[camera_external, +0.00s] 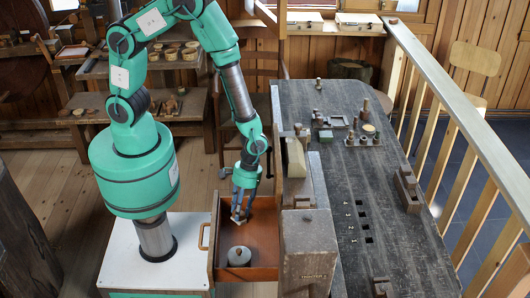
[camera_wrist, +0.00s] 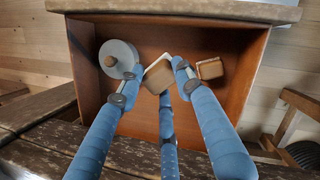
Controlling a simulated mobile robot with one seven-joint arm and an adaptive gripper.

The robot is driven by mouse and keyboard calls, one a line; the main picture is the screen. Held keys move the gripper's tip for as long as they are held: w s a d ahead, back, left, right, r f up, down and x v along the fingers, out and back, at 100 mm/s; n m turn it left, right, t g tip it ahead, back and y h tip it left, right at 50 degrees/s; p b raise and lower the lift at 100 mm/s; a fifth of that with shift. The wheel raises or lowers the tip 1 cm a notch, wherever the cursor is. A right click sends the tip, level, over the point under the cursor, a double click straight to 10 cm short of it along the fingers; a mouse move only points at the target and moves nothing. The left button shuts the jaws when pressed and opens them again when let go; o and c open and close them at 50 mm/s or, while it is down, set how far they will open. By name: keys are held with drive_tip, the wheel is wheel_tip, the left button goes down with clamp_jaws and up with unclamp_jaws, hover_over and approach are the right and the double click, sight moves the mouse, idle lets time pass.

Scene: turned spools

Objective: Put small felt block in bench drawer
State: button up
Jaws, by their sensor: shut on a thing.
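The bench drawer (camera_external: 263,228) is pulled open, and its red-brown inside also shows in the wrist view (camera_wrist: 235,45). My gripper (camera_external: 238,211) points down into the drawer's opening. In the wrist view its three blue fingers (camera_wrist: 158,80) are closed around a small block with a pale face and brown sides, which looks like the small felt block (camera_wrist: 157,77). The block appears just over the drawer floor; I cannot tell whether it touches it. In the external view its pale part (camera_external: 238,221) shows at the fingertips.
A round grey lidded pot (camera_external: 238,257) with a wooden knob is in the drawer, left of my fingers in the wrist view (camera_wrist: 119,57). Another small brown block (camera_wrist: 210,69) lies to their right. The dark bench top (camera_external: 375,190) carries several small tools.

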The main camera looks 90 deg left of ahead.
drive_tip(key=shift+s+t+y+b, duration=0.15)
drive_tip(key=shift+t+y+b, duration=0.25)
drive_tip(key=shift+b, duration=0.35)
drive_tip(key=b, duration=0.2)
approach(239, 238)
drive_tip(key=shift+s+d+f, duration=0.25)
drive_tip(key=shift+s+f, duration=0.05)
drive_tip(key=shift+f, duration=0.1)
drive_tip(key=shift+f+b, duration=0.75)
drive_tip(key=shift+f, duration=1.1)
drive_tip(key=shift+f, duration=0.15)
drive_tip(key=o, duration=1)
drive_tip(key=shift+o, duration=0.2)
